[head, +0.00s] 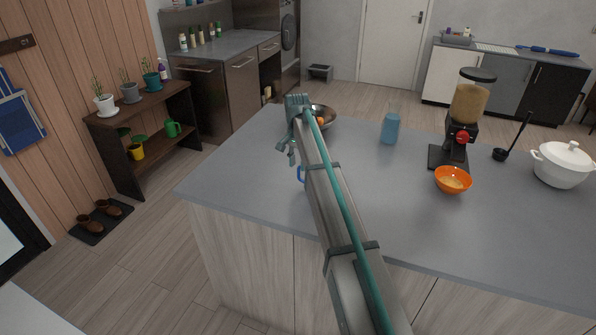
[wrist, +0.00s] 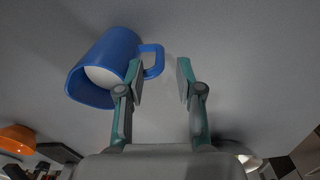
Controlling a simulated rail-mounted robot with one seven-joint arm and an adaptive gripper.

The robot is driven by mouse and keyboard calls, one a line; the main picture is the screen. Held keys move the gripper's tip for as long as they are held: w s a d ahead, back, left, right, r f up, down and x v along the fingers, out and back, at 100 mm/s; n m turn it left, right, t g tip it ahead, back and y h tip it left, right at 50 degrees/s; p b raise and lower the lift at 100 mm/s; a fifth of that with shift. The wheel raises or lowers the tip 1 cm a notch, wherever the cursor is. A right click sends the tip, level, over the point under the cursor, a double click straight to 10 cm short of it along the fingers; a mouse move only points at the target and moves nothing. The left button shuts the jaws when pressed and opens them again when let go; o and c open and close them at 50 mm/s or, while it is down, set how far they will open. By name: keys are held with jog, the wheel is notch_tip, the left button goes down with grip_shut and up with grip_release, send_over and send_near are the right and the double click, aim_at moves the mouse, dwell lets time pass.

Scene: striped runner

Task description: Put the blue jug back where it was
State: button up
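A blue jug with a side handle (wrist: 103,62) and a pale inside is in the upper left of the wrist view. In the head view only a small blue part of it (head: 301,174) shows on the grey counter, beside my arm, which hides the rest. My gripper (wrist: 160,82) is open, its two teal fingers apart with nothing held between them. The jug's handle lies near the left fingertip and reaches into the gap; I cannot tell whether they touch. In the head view my gripper (head: 287,152) hangs at the counter's left part.
The counter's left front is clear.

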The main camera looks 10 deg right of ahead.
notch_tip(320, 180, up, 9)
jog(key=b, duration=0.1)
jog(key=shift+f+b, duration=0.15)
jog(key=shift+b, duration=0.2)
